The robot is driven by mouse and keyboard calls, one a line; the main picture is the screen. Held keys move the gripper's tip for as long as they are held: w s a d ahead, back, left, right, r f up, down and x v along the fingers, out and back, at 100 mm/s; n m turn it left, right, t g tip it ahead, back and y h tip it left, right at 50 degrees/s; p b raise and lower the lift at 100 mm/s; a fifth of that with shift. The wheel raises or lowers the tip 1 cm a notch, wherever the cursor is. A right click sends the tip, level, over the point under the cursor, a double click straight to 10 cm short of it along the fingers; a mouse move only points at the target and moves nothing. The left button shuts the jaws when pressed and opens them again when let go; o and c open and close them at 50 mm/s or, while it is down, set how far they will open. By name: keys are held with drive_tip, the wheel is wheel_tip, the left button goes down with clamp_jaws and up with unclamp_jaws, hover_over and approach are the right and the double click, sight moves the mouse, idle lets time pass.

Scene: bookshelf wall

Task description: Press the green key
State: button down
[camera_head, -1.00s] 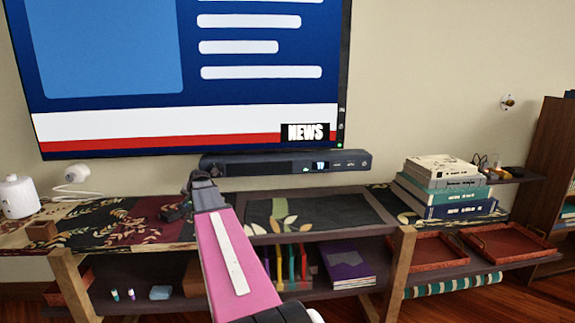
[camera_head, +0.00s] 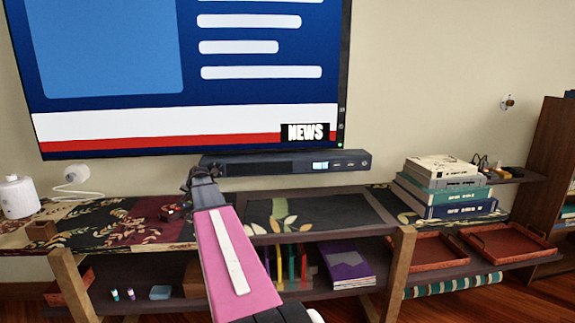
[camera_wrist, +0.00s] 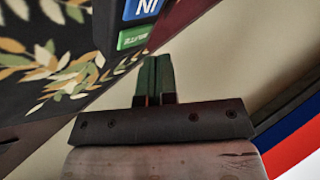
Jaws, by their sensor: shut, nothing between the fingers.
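The green key (camera_wrist: 133,37) shows in the wrist view, with pale lettering that I cannot read for sure. It lies just beyond my gripper's fingertips, beside a blue patch with white letters (camera_wrist: 142,9). My gripper (camera_wrist: 153,62) is shut and empty, its two fingers together and pointing at the green key. Whether the tips touch it I cannot tell. In the head view my gripper (camera_head: 191,180) hangs above the cabinet top, near the left end of the dark bar under the screen. I cannot make out the green key in the head view.
The screen (camera_head: 110,120) hangs above the dark bar (camera_head: 240,166), whose small display is lit. A small dark reddish thing (camera_head: 172,213) lies on the cabinet top left of my gripper. Stacked books (camera_head: 445,195) stand right. The mat (camera_head: 335,213) is clear.

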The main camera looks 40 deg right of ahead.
sight(191, 202)
wheel_tip(191, 202, up, 6)
drive_tip(key=shift+f, duration=0.1)
idle(0.5)
idle(1.8)
